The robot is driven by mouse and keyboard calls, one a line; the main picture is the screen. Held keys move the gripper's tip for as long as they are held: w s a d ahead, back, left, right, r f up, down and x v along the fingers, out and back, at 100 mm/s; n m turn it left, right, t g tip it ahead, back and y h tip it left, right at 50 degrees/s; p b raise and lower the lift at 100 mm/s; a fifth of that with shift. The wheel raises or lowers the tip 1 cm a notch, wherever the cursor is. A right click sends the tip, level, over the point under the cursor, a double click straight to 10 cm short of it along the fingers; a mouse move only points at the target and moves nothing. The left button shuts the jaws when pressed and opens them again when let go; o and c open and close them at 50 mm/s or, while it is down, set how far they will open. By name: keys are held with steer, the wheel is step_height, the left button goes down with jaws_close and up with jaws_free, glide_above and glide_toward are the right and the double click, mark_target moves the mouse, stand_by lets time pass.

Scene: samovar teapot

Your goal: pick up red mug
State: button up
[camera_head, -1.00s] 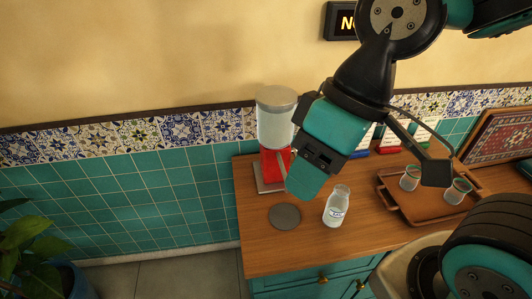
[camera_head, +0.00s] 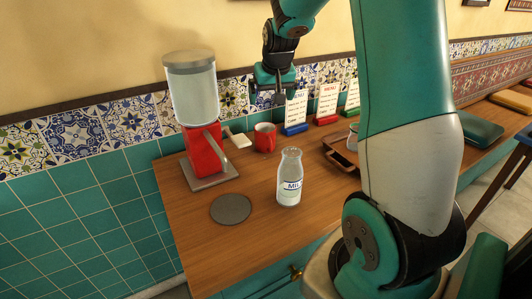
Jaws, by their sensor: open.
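A red mug (camera_head: 264,138) stands upright on the wooden counter (camera_head: 200,258), just right of the red-based dispenser and near the tiled wall. My gripper (camera_head: 276,92) is open and empty. In the picture it is above the mug, with a visible gap between them. How far apart they are in depth is hard to tell. One side of the gripper is partly hidden by its own body.
A dispenser (camera_head: 190,93) with a clear tank stands left of the mug. A milk bottle (camera_head: 289,180) and a grey round mat (camera_head: 230,208) are in front. Several menu cards (camera_head: 327,102) stand to the right. A brown tray (camera_head: 341,156) is partly behind my arm.

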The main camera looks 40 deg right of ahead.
glide_above(267, 141)
steer(key=w+d, duration=0.1)
step_height(267, 141, down, 10)
steer(key=shift+p+x, duration=0.85)
steer(key=shift+x, duration=2.25)
steer(key=shift+s, duration=0.1)
steer(key=c, duration=1)
steer(key=shift+c, duration=0.5)
steer(key=shift+r, duration=0.1)
